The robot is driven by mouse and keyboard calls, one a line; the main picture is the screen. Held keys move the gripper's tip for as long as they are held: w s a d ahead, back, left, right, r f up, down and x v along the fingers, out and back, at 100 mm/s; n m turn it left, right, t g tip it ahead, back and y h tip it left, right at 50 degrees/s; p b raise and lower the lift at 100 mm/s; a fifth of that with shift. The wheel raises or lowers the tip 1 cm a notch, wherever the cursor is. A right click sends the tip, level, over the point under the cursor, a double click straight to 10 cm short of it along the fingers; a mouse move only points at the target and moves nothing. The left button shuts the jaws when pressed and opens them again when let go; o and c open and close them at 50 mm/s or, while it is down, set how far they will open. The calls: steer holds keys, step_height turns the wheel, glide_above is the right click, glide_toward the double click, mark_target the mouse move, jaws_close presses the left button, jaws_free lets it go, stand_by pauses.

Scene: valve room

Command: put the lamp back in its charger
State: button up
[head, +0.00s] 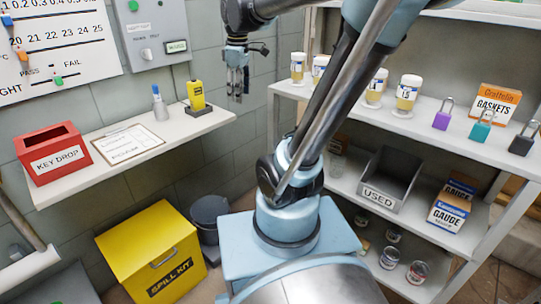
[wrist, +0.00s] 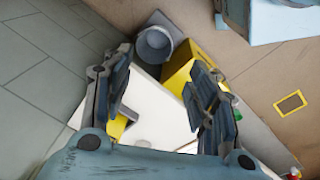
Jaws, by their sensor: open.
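The yellow lamp (head: 196,94) stands upright at the right end of the left wall shelf. A low dark block, seemingly its charger (head: 207,111), is at its foot; I cannot tell whether the lamp is fully seated. My gripper (head: 236,92) hangs fingers down to the right of the lamp, apart from it. In the wrist view my gripper (wrist: 164,75) is open, with nothing held between its fingers. A yellow piece, probably the lamp (wrist: 117,128), shows behind the left finger, mostly hidden.
The white shelf (head: 75,184) also holds a red key drop box (head: 53,156), a clipboard (head: 127,144) and a small blue-topped item (head: 159,103). Below are a yellow spill kit (head: 152,252) and a dark bin (head: 209,216). A stocked rack (head: 440,150) stands right.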

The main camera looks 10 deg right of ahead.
steer(key=s+d+f+m, duration=0.3)
steer(key=s+f+m, duration=0.3)
steer(key=s+f, duration=0.1)
steer(key=s+d+f+m+t, duration=0.1)
steer(key=s+d+f+m, duration=0.3)
steer(key=s+f+m, duration=0.2)
step_height(320, 180, down, 4)
steer(key=shift+s+f, duration=0.1)
steer(key=shift+s, duration=1.05)
steer(key=shift+d, duration=0.1)
steer(key=shift+w+f, duration=0.2)
steer(key=shift+w, duration=0.15)
steer(key=shift+c, duration=0.3)
